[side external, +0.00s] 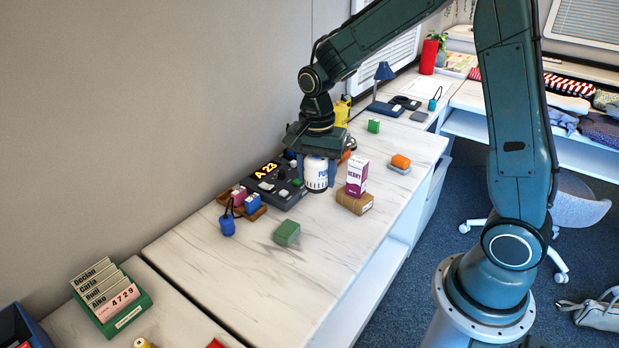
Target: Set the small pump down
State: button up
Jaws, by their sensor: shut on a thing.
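My gripper (317,167) points down over the middle of the white marbled counter (262,285). It is shut on a white cylinder with dark lettering starting "PU", which I take as the small pump (316,181). The pump is upright. Its top is hidden by the gripper. Its base is at or very close to the counter surface; I cannot tell whether it touches.
A dark console with a lit display (277,186) is just left of the pump. The counter's front left is clear.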

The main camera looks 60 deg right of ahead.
jog(key=w+a+n, duration=0.1)
jog(key=w+a, duration=0.1)
jog(key=a, duration=0.4)
jog(key=w+a+n, duration=0.1)
jog(key=w+a, duration=0.1)
jog(key=a, duration=0.5)
jog(key=shift+w, duration=0.25)
send_over(270, 274)
notch_tip(270, 274, down, 16)
jog(key=shift+f, duration=0.1)
jog(key=shift+f, duration=1.85)
jog(key=shift+f, duration=0.15)
